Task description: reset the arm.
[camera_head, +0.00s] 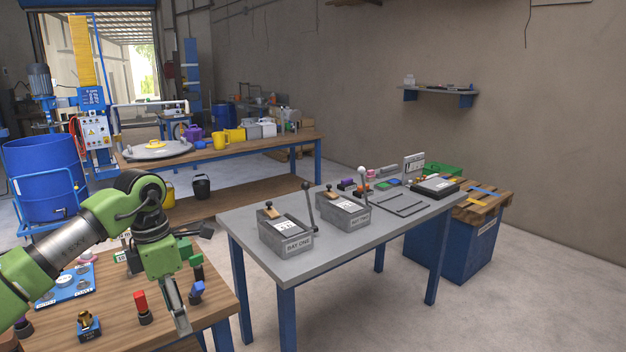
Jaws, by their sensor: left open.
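My left arm comes in from the left, over the near wooden table (215,301). My left gripper (186,302) points down near that table's right edge, open, with nothing seen between its fingers. A red-topped item (141,305) stands on the table just left of the gripper. A blue-topped item (197,290) shows close beside the fingers; whether they touch it I cannot tell. My right gripper is not in view.
A brass fitting (87,322) and a blue panel (66,287) are on the near table. A grey table (265,220) with two lever boxes, (284,234) and (343,210), stands to the right. Behind are a long workbench (240,149) and a blue drum (45,175).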

